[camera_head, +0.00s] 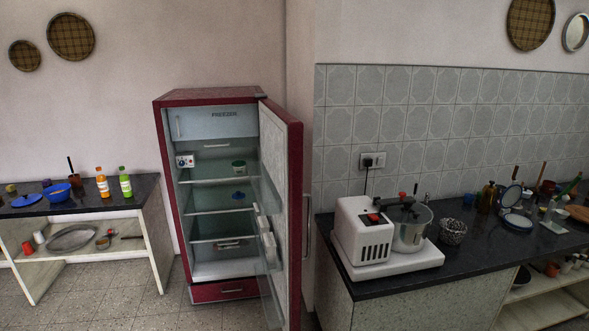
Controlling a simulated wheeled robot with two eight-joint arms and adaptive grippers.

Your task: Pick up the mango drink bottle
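An orange bottle (102,184) with a pale label stands upright on the dark counter at the left; its orange colour fits a mango drink, but the label is too small to read. A green bottle (125,183) with a pale label stands upright just to its right, close beside it. Neither of my grippers shows in the head view, and nothing is seen holding the orange bottle.
The orange bottle's counter (85,206) also bears a blue bowl (58,192) and a blue plate (26,200). A red fridge (213,96) stands right of it with its door (293,200) open. A mixer (365,232) stands on the right counter (480,262). Floor shows before the left counter.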

